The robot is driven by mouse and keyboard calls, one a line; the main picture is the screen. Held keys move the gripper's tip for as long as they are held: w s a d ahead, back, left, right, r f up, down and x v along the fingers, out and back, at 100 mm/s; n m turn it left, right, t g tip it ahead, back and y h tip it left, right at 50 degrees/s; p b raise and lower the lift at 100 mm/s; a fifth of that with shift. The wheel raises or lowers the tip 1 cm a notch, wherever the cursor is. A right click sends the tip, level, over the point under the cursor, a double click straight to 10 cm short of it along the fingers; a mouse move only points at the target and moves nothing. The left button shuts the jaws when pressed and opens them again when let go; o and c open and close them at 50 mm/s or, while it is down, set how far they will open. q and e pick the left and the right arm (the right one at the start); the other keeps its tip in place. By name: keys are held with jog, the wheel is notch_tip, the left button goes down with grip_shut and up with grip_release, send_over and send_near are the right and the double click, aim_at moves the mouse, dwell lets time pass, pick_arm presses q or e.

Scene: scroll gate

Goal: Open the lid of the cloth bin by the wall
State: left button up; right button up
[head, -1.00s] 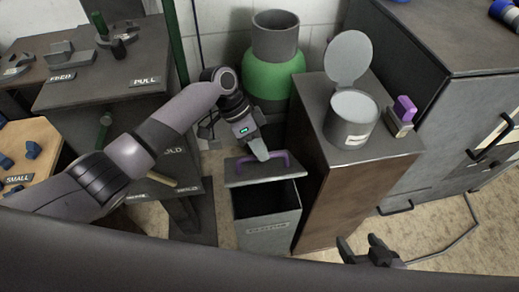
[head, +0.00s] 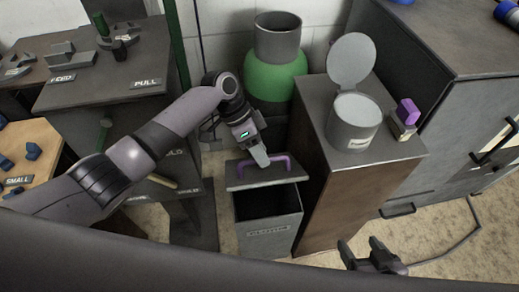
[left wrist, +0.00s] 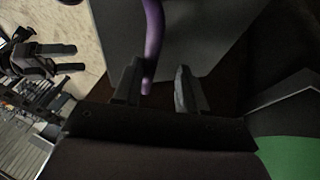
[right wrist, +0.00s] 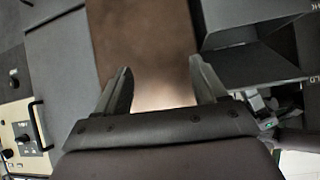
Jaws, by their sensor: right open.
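The grey bin (head: 268,238) stands on the floor near the wall, with a label too blurred to read on its front. Its lid (head: 240,178) is raised at the back and the dark opening shows. A purple handle (head: 276,160) arches over the lid; it also shows in the left wrist view (left wrist: 153,40). My left gripper (head: 260,156) is at the handle. In the left wrist view its two fingers (left wrist: 155,90) are apart, with the handle's bar between them and a gap to one finger. My right gripper (head: 366,250) is open and empty, low at the front right.
A brown-sided cabinet (head: 333,195) stands right of the bin, with an open grey canister (head: 354,122) and a purple-topped object (head: 408,112) on top. A green container (head: 275,75) is behind. Dark shelving (head: 105,80) stands left.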

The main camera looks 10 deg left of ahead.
pick_arm(q)
jog(key=shift+r, duration=0.15)
notch_tip(320, 180, up, 20)
jog(key=p, duration=1.9)
jog(key=s+f+n+t, duration=0.2)
jog(key=f, duration=0.2)
jog(key=s+a+f+n+t, duration=0.1)
jog(key=s+f+n+t, duration=0.1)
jog(key=s+f, duration=0.1)
jog(key=s+f+n+t, duration=0.2)
jog(key=s+f, duration=0.1)
jog(key=f, duration=0.2)
jog(key=shift+a+f+n+h, duration=0.3)
jog(key=shift+a+f, duration=0.05)
jog(key=shift+a, duration=0.05)
jog(key=s+a+r+n+t+y, duration=0.2)
jog(key=s+a+t, duration=0.4)
jog(key=s+a, duration=0.5)
jog(key=a+n+y, duration=0.1)
jog(key=n, duration=0.1)
jog(key=shift+s+r+n+y, duration=0.25)
jog(key=shift+s+n+y, duration=0.05)
jog(key=shift+y, duration=0.1)
